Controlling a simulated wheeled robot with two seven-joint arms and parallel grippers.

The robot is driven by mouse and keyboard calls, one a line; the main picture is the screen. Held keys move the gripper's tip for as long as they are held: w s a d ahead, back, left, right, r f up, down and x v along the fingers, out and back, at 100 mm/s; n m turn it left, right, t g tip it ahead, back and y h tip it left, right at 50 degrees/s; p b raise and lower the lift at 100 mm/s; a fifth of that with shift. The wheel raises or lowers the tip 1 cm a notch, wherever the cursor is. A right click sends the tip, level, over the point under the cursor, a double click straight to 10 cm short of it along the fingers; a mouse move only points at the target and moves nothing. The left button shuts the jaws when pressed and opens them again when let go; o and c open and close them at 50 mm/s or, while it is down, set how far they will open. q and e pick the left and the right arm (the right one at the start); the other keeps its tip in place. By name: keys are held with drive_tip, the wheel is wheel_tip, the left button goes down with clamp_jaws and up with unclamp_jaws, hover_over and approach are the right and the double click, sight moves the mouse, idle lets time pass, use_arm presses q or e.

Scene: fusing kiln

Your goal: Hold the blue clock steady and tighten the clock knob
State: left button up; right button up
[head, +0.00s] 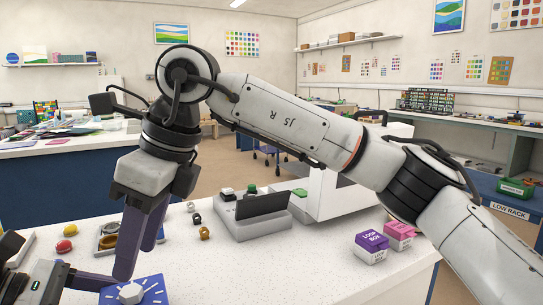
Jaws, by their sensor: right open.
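The blue clock (152,287) lies at the bottom edge of the head view, with white marks on its face and its lower part cut off. The white clock knob (131,293) sits on its face. My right gripper (138,262) is open and points down, one purple finger reaching just above the knob and the other further back to the right; nothing is between them. My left gripper (92,280) comes in low at the left with a purple finger at the clock's left edge. Whether it grips the clock is hidden.
A grey device with a dark screen (262,206) stands behind. A purple loop box (371,247) and a pink box (399,232) stand at right. The front middle counter is clear.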

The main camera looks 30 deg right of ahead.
drive_tip(key=s+r+g+y, duration=0.6)
drive_tip(key=r+y, duration=0.4)
drive_tip(key=r, duration=0.1)
drive_tip(key=w+d+r+m+y, duration=0.1)
drive_tip(key=d+r+m+y, duration=0.1)
drive_tip(key=d+y, duration=0.3)
drive_tip(key=w+d+r+m+t+y, duration=0.1)
drive_tip(key=d+r+y, duration=0.3)
drive_tip(key=d, duration=0.9)
drive_tip(key=shift+w+d+m+t+y, duration=0.3)
drive_tip(key=shift+m+y, duration=0.2)
drive_tip(key=shift+m, duration=0.1)
drive_tip(key=shift+r, duration=0.1)
